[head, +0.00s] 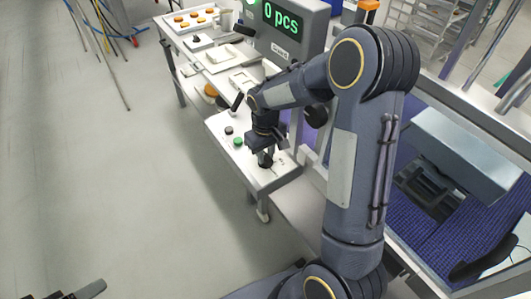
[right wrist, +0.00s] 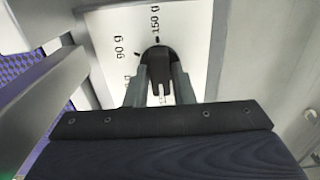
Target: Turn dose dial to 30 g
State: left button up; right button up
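The dose dial is a dark knob (right wrist: 160,55) on a pale panel printed with gram marks; "150 g" and "90 g" are readable in the right wrist view. A short black tick stands by "150 g". Other marks are hidden by my fingers, and I cannot read a 30 g mark. My right gripper (head: 265,158) points down over the front panel (head: 273,180). In the right wrist view its fingers (right wrist: 161,88) lie on both sides of the knob and appear shut on it. A dark piece at the bottom left, probably my left gripper (head: 80,291), is mostly cut off.
A green button (head: 238,142) and a black button (head: 229,130) sit left of my right gripper. A display (head: 283,20) reads "0 pcs". Trays and orange rounds (head: 195,14) stand farther back. A blue belt (head: 465,225) lies right of my arm.

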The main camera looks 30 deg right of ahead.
grip_shut()
jog(key=shift+m, duration=0.3)
jog(key=shift+m+b, duration=0.5)
jog(key=shift+m, duration=0.3)
jog(key=m, duration=0.2)
jog(key=shift+m+b, duration=0.3)
jog(key=shift+m, duration=0.1)
jog(key=m, duration=0.3)
jog(key=shift+m, duration=1.9)
